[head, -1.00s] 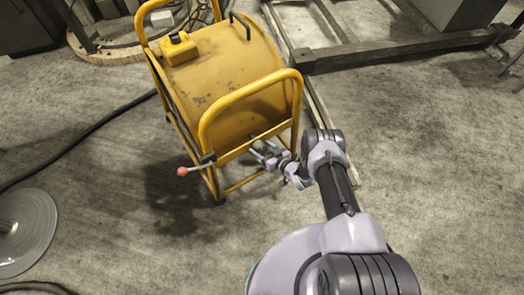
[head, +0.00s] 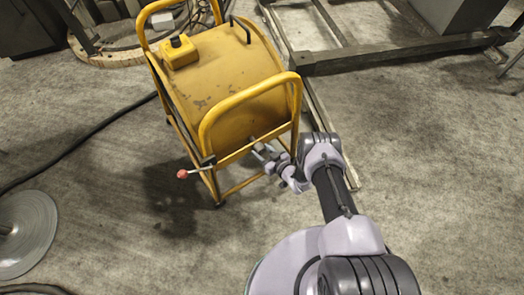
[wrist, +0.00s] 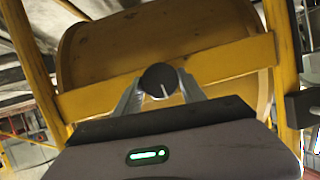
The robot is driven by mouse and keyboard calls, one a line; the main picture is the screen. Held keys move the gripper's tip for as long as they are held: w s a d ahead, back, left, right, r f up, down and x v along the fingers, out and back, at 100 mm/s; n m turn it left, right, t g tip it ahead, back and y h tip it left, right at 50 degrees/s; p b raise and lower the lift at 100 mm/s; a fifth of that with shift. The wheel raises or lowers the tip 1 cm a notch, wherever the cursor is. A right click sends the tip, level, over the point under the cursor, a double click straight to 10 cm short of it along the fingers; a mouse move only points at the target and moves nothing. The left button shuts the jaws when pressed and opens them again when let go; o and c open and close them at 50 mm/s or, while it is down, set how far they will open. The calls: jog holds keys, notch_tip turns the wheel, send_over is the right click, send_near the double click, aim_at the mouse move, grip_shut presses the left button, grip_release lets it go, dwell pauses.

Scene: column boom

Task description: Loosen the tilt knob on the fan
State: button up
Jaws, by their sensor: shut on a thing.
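The fan (head: 228,85) is a yellow drum in a yellow tube frame, standing on the floor in the upper middle of the head view. In the wrist view, the tilt knob (wrist: 158,77) is dark and round with a short pale line on its face. It sits in front of a yellow crossbar (wrist: 230,62) of the frame. My gripper (wrist: 160,88) is shut on the knob, one finger on each side. In the head view my gripper (head: 264,153) is at the fan's near lower side, and the knob is too small to make out there.
A black cable (head: 80,139) runs along the floor at left. A grey disc (head: 25,230) stands at lower left. Steel beams (head: 400,52) lie behind at right. Floor at right is clear.

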jog(key=shift+s+a+n+t+h+p, duration=0.15)
jog(key=shift+n+t+h+p, duration=0.5)
jog(key=shift+n, duration=0.55)
jog(key=shift+n+t+h, duration=0.55)
jog(key=shift+n+h, duration=0.2)
jog(key=shift+n, duration=0.45)
jog(key=n, duration=0.1)
jog(key=n+t+h, duration=0.1)
jog(key=n, duration=0.1)
jog(key=shift+s+a+f, duration=0.1)
jog(key=shift+a+f, duration=0.05)
jog(key=shift+f, duration=0.1)
jog(key=shift+n+t+h+b, duration=0.5)
jog(key=shift+n+t+b, duration=0.4)
jog(key=shift+n+b, duration=0.1)
jog(key=shift+r, duration=0.1)
jog(key=o, duration=1.4)
jog(key=shift+c, duration=0.2)
